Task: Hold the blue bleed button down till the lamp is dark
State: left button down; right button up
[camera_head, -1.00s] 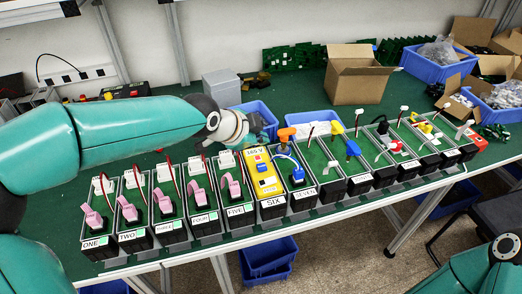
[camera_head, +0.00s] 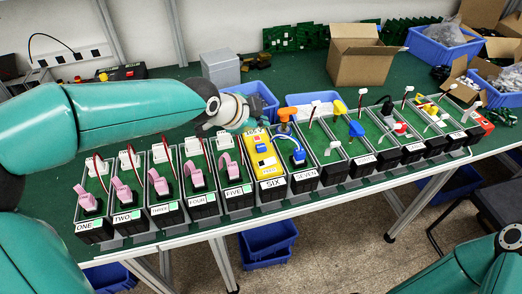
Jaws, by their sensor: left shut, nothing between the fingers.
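The yellow unit (camera_head: 267,168) stands in the bin labelled SIX, near the middle of the row. Its blue button (camera_head: 261,148) is on the upper part of its face, with a small red spot (camera_head: 258,138) just above it. I cannot tell whether this spot is the lamp or whether it is lit. A small display at the unit's top is too small to read surely. My left gripper (camera_head: 260,118) is shut and empty, behind and above the unit's top, apart from the blue button. My right gripper is out of view; only part of that arm shows at lower right.
Bins with pink-looped parts (camera_head: 195,178) line up to the left. Bin SEVEN, with an orange-topped part (camera_head: 286,115) and a blue part (camera_head: 299,156), is close on the right. A blue crate (camera_head: 262,97) and a cardboard box (camera_head: 362,62) stand behind.

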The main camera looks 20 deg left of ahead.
aim_at(260, 148)
pick_arm(q)
notch_tip(260, 148, down, 5)
jog(key=b, duration=0.3)
jog(key=shift+f, duration=0.1)
dwell(1.1)
jog(key=shift+b, duration=0.3)
jog(key=shift+f+b, duration=0.35)
jog(key=shift+b, duration=0.05)
jog(key=shift+s+f+b, duration=0.1)
jog(key=shift+f+b, duration=0.4)
dwell(0.5)
dwell(3.5)
jog(key=shift+r+p, duration=0.7)
jog(key=shift+r, duration=0.25)
